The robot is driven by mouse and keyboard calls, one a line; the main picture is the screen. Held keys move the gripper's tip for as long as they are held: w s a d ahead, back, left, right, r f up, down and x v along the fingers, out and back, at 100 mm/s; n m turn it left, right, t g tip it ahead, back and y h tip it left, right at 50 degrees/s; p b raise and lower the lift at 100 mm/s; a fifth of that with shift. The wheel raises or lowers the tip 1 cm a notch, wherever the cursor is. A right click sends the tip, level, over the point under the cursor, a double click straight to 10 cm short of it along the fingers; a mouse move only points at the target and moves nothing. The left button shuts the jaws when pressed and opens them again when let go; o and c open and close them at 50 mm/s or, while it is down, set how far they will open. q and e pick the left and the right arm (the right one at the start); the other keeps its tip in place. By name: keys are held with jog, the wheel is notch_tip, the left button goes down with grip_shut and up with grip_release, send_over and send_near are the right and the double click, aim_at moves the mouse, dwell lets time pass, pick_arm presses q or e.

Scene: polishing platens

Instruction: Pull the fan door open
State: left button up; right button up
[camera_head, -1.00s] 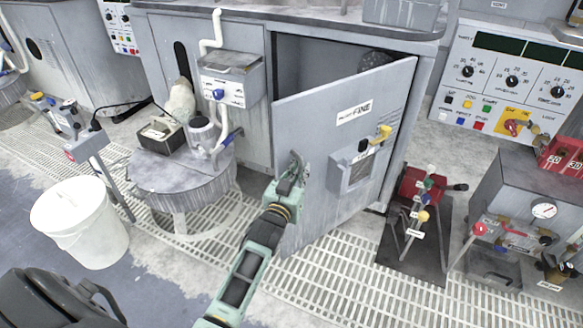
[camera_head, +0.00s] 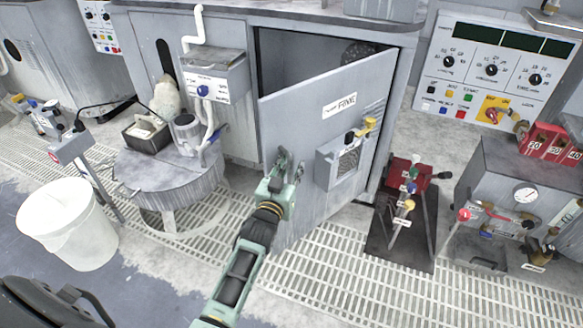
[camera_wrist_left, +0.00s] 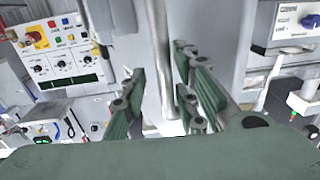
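The grey fan door (camera_head: 310,180), labelled FINE, stands ajar on the front of the grey cabinet. Its left edge is swung out and its right side is at the cabinet. A small box with a yellow knob (camera_head: 369,123) is on its front. My left gripper (camera_head: 288,168) is in front of the door near its left edge. In the left wrist view, the left gripper's fingers (camera_wrist_left: 162,100) are spread, with a vertical grey bar (camera_wrist_left: 160,55) showing between them. I cannot tell whether they touch it. My right gripper is not in view.
A round platen table (camera_head: 170,178) and a white bucket (camera_head: 66,225) stand left. A lever stand (camera_head: 400,240) and a gauge box (camera_head: 510,190) stand right of the door. The floor grating (camera_head: 320,265) before the door is mostly clear.

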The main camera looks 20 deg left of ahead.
pick_arm(q)
jog(key=shift+a+r, duration=0.15)
jog(key=shift+r, duration=0.35)
jog(key=shift+s, duration=0.2)
jog(key=s+d, duration=0.1)
jog(key=s, duration=1)
jog(key=shift+s+d+f, duration=0.2)
jog(key=shift+s+f, duration=0.15)
jog(key=shift+f, duration=0.05)
